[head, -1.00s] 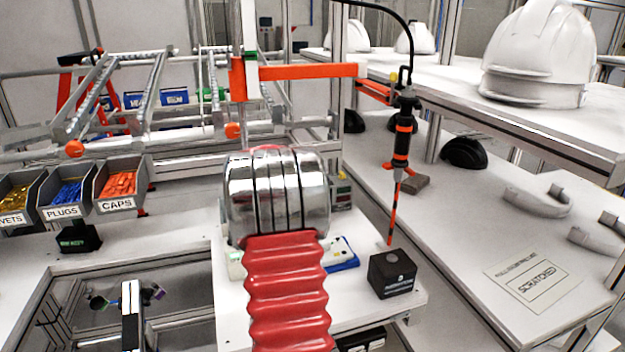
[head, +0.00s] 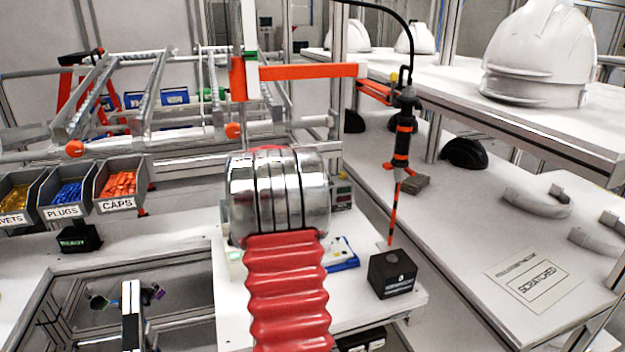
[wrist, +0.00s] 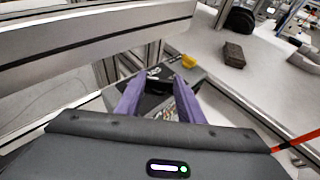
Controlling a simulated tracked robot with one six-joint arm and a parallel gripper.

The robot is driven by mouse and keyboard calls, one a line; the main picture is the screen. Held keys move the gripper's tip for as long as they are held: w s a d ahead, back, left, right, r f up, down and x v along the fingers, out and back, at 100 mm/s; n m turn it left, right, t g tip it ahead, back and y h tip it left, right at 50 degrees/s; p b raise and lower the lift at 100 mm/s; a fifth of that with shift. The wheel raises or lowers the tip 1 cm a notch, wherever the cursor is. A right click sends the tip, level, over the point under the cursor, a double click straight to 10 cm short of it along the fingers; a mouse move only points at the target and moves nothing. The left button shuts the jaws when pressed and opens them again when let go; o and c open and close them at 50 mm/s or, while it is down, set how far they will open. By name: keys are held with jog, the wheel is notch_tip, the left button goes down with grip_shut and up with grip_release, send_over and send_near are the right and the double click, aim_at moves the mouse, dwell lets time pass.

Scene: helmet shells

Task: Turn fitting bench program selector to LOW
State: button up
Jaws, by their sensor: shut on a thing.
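My gripper (wrist: 158,84) shows in the wrist view as two purple fingers reaching forward. They are shut on a dark part, taken to be the program selector's knob (wrist: 159,88), on a dark grey box (wrist: 194,74). Small white markings show on the box near the fingertips, too small to read, so the setting cannot be told. In the head view my silver and red arm hides the gripper and the knob. Part of a unit with a small green display (head: 342,190) shows just right of the arm.
A yellow piece (wrist: 188,60) sits at the box's far edge. An orange and black hanging tool (head: 401,145) and a black box (head: 392,274) stand right of my arm. Bins of plugs (head: 65,190) and caps (head: 120,187) are at the left. White helmets (head: 540,55) stand on the right shelf.

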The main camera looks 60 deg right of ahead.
jog(key=shift+w+g, duration=0.1)
jog(key=shift+g, duration=0.2)
jog(key=shift+w+m+g, duration=0.15)
jog(key=shift+m+g, duration=0.55)
jog(key=shift+m, duration=0.1)
jog(key=o, duration=1.1)
jog(key=shift+c, duration=0.2)
jog(key=v, duration=1.3)
jog(key=shift+a+r, duration=0.15)
jog(key=shift+a, duration=0.2)
